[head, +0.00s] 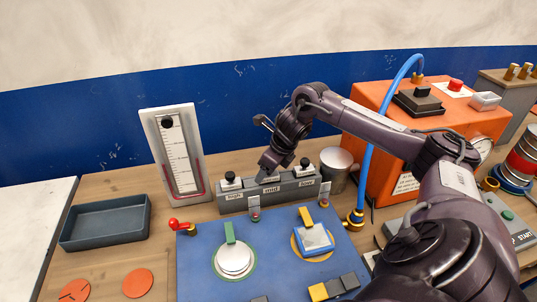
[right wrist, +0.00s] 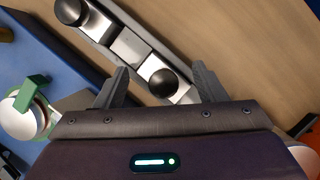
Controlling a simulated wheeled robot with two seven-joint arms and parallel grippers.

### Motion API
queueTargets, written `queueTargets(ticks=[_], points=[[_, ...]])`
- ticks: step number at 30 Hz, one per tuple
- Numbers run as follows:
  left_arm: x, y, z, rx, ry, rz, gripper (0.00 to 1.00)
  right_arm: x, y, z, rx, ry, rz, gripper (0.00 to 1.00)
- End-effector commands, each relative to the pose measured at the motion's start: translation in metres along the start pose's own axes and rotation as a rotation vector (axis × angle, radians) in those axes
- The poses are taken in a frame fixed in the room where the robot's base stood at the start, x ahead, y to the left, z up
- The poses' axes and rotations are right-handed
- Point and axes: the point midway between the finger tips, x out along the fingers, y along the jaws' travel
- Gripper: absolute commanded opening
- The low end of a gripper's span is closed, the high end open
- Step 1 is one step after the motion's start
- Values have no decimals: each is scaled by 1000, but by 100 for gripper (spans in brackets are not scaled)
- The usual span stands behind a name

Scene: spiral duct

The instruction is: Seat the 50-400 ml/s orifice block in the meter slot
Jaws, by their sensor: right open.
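A grey rack (head: 225,203) with the labels high, mid and low stands behind a blue panel. A black-knobbed block (head: 229,178) sits at the high place and another (head: 304,164) at the low place. My right gripper (head: 268,170) is at the mid place and hides it in the head view. In the right wrist view the open jaws (right wrist: 161,72) point at a black knob (right wrist: 162,83), which shows between the fingers. A second knob (right wrist: 72,11) lies beyond, clear of the fingers. No 50-400 ml/s marking is readable, and I cannot pick out the meter slot. My left gripper is out of view.
The blue panel (head: 205,285) carries a green-tabbed round part (head: 233,259) and a blue square part (head: 314,239). A gauge board (head: 153,130) stands back left, beside a grey tray (head: 105,222). A metal cup (head: 336,168), blue hose (head: 368,150) and orange box (head: 390,150) crowd the right.

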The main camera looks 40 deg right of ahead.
Motion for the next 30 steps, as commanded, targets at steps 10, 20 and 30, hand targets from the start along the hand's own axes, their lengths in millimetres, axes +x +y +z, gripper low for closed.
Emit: queueTargets(ticks=[10,20,30], points=[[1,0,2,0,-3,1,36,0,0,0,0,-1,0,40],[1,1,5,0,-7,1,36,0,0,-1,1,2,0,0],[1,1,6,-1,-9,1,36,2,1,-3,0,9,3,0]])
